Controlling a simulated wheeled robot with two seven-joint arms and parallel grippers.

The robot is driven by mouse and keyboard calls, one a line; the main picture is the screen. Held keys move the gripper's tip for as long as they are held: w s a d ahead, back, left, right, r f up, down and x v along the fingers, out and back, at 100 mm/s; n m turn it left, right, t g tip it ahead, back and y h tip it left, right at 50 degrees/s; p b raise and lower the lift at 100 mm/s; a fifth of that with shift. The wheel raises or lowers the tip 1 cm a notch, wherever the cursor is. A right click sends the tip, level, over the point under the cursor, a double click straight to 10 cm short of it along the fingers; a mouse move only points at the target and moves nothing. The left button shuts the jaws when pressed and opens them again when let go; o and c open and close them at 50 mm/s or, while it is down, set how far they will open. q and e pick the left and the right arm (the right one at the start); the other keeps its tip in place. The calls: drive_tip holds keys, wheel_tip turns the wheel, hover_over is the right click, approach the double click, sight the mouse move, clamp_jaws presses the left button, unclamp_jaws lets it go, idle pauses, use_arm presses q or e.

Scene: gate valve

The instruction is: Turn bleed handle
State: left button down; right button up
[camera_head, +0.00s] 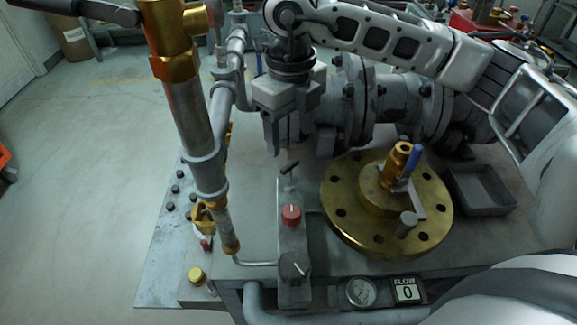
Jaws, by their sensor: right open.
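My right gripper (298,141) hangs from the arm at the top centre, fingers pointing down. It is open, with nothing seen between its fingers. Below it a small black T-shaped handle (289,169) stands on a grey panel (292,240); fingers and handle look apart. I cannot tell which of these is the bleed handle. My left gripper does not show.
A tall pipe with brass joints (190,110) rises at left. The panel carries a red knob (291,214) and a dark knob (294,267). A grey tray (479,207) lies right of the flange.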

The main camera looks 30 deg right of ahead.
sight(290, 164)
wheel_tip(290, 164, down, 10)
drive_tip(key=shift+f, duration=0.15)
idle(0.3)
drive_tip(key=c, duration=1)
